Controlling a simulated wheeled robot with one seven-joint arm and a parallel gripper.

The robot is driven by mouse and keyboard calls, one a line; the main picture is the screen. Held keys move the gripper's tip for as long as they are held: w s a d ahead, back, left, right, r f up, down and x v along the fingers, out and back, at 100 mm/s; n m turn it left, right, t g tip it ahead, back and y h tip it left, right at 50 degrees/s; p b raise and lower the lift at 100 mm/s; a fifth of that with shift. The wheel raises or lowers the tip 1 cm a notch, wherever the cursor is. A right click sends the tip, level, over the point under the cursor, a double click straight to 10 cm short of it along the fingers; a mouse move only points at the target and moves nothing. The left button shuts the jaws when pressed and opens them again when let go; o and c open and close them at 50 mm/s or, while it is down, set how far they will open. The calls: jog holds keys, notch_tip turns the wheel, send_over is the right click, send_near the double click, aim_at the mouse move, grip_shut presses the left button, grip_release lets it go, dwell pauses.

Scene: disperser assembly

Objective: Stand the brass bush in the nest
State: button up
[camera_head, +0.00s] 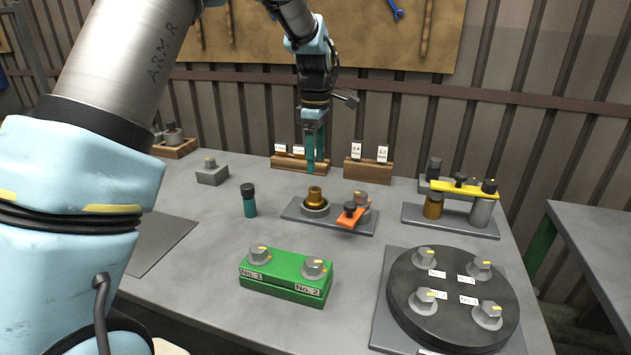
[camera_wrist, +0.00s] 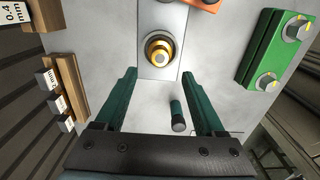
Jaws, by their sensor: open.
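The brass bush (camera_head: 315,195) stands upright in the round grey nest (camera_head: 316,210) at the left end of a flat grey plate. In the wrist view the brass bush (camera_wrist: 159,50) shows from above, inside the ring of the nest (camera_wrist: 150,40). My gripper (camera_head: 315,172) is above and behind the plate, its green fingers pointing down. In the wrist view my gripper (camera_wrist: 158,72) has its fingers wide apart with nothing between them, and the bush lies just beyond the tips. The bush's lower part is hidden in the nest.
An orange clamp piece (camera_head: 350,215) is on the plate's right part. A dark-capped green bottle (camera_head: 249,201) stands to the left. A green block (camera_head: 286,277) and a black round table (camera_head: 453,298) are in front. Wooden card holders (camera_head: 368,172) stand behind.

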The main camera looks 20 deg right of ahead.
jog(key=shift+r, duration=1.45)
jog(key=a+f+m, duration=0.2)
jog(key=a+m, duration=0.3)
jog(key=a, duration=1.7)
jog(key=s+a+f+m, duration=0.2)
jog(key=s+a, duration=0.3)
jog(key=a, duration=0.2)
jog(key=s+a+f+m+t, duration=0.1)
jog(key=s+a+m, duration=0.2)
jog(key=s+a, duration=0.3)
jog(key=shift+a+f+m+t, duration=0.3)
jog(key=shift+a+f, duration=0.1)
jog(key=shift+a, duration=0.45)
